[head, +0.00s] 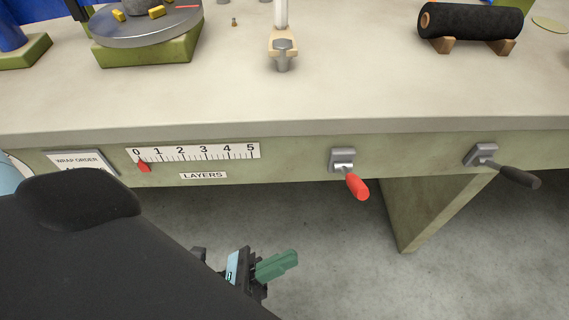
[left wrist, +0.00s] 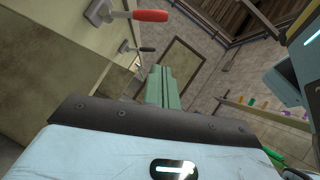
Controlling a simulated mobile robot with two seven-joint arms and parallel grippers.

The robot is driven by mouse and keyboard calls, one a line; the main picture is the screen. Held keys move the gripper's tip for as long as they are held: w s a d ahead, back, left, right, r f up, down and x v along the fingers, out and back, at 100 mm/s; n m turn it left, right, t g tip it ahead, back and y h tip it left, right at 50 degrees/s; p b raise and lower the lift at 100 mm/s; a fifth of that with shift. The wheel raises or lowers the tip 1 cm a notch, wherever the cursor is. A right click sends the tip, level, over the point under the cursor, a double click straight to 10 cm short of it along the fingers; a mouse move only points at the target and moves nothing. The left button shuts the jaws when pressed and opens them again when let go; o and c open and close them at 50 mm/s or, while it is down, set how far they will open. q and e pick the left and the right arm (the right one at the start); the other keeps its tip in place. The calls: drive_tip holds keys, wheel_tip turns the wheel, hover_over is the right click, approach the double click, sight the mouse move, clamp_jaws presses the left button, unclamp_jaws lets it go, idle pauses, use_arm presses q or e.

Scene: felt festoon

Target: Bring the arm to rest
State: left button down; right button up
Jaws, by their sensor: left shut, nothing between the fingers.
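My left arm comes in from the lower left in the head view. My left gripper (head: 277,265) has green fingers and is low in front of the bench, below its front edge. The fingers are shut together with nothing between them. They also show in the left wrist view (left wrist: 167,88), pointing away from the camera. The gripper is apart from the red-handled lever (head: 357,186) on the bench front, which is above and to its right. That red handle also shows at the top of the left wrist view (left wrist: 150,15). My right gripper is not in view.
The bench top (head: 330,95) carries a turntable (head: 145,30), a clamp (head: 282,50) and a black felt roll (head: 470,21). Its front has a layers scale (head: 195,152), a wrap order card (head: 80,162) and a black-handled lever (head: 518,177). A bench leg (head: 425,212) stands right. Floor (head: 340,270) near the gripper is clear.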

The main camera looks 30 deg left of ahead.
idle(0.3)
